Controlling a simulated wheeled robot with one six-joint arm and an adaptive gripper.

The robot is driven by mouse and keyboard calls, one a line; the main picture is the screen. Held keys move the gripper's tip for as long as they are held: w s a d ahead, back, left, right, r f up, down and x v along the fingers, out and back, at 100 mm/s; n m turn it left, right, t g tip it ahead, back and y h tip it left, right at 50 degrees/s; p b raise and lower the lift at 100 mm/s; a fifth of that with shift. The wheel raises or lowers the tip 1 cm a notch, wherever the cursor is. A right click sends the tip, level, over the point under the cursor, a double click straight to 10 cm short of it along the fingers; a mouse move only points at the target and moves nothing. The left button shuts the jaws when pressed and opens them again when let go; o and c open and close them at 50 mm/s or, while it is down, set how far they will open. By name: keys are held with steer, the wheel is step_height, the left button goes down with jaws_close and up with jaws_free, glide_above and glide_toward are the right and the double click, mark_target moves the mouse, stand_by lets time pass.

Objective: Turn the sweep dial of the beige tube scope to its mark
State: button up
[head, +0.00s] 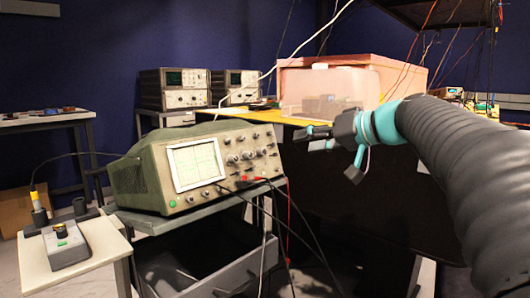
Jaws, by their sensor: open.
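The beige tube scope (212,165) stands on a grey cart (160,222) left of centre, its front panel turned towards the right. Its lit screen (195,165) is on the left of the panel. Several dark knobs (246,155) sit right of the screen; they are too small to tell which is the sweep dial or to read its mark. My gripper (312,139) is open and empty. It is in the air right of the scope's panel, apart from it, with its fingers pointing left towards the knobs.
Red and black leads (268,181) plug into the panel's lower edge and hang down. A small side table (100,235) holds a box with a knob. A yellow-topped bench (262,117) with a pinkish box (375,75) stands behind my gripper. Two more scopes (174,88) are at the back.

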mark_target(265, 151)
steer(key=x, duration=1.3)
steer(key=shift+w+a+f, duration=0.1)
steer(key=shift+w+a, duration=0.1)
steer(key=shift+a, duration=0.05)
jaws_close()
